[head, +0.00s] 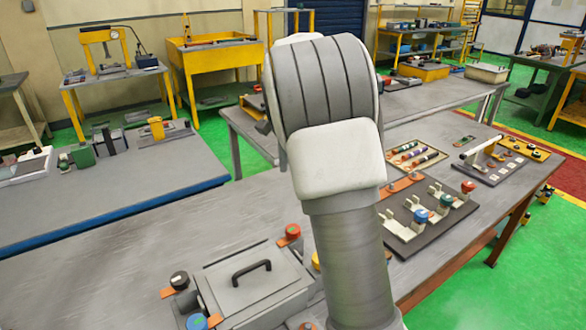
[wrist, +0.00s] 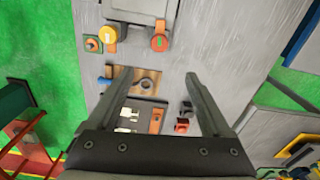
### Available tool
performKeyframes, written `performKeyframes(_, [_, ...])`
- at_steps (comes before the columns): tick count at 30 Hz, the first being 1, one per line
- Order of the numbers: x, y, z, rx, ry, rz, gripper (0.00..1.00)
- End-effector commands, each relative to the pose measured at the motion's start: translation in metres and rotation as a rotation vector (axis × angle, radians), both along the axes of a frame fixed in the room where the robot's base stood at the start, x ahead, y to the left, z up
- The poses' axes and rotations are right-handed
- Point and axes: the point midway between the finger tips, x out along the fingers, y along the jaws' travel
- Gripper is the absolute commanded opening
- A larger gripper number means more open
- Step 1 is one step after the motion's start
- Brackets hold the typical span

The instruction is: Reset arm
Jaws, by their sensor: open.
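My gripper (wrist: 158,76) shows in the wrist view with its two dark fingers spread wide apart and nothing between them. It hangs above the grey workbench (wrist: 225,50), pointing down over it. A wooden-looking plate with a round dark spot (wrist: 147,82) lies below, in line with the gap between the fingers. In the head view my raised arm fills the middle of the picture, and the gripper itself does not show there. The arm hides part of the workbench (head: 110,262) behind it.
A grey box with a black handle (head: 252,285) sits on the bench, with coloured knobs around it. A dark board with white brackets (head: 428,217) and a tray of coloured cylinders (head: 413,156) lie to the right. The bench's left part is largely clear.

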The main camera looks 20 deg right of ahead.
Motion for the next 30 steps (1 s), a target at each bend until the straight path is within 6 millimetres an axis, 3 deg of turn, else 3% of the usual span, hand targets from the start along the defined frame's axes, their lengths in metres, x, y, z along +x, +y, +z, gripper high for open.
performKeyframes(12, [0.000, 0.000, 0.000, 0.000, -0.001, 0.001, 0.83])
performKeyframes(17, [-0.011, 0.005, 0.012, 0.011, -0.025, 0.046, 0.83])
performKeyframes(23, [-0.053, 0.023, 0.046, 0.031, -0.104, 0.223, 0.83])
performKeyframes(30, [-0.115, 0.050, 0.075, 0.015, -0.210, 0.486, 0.83])
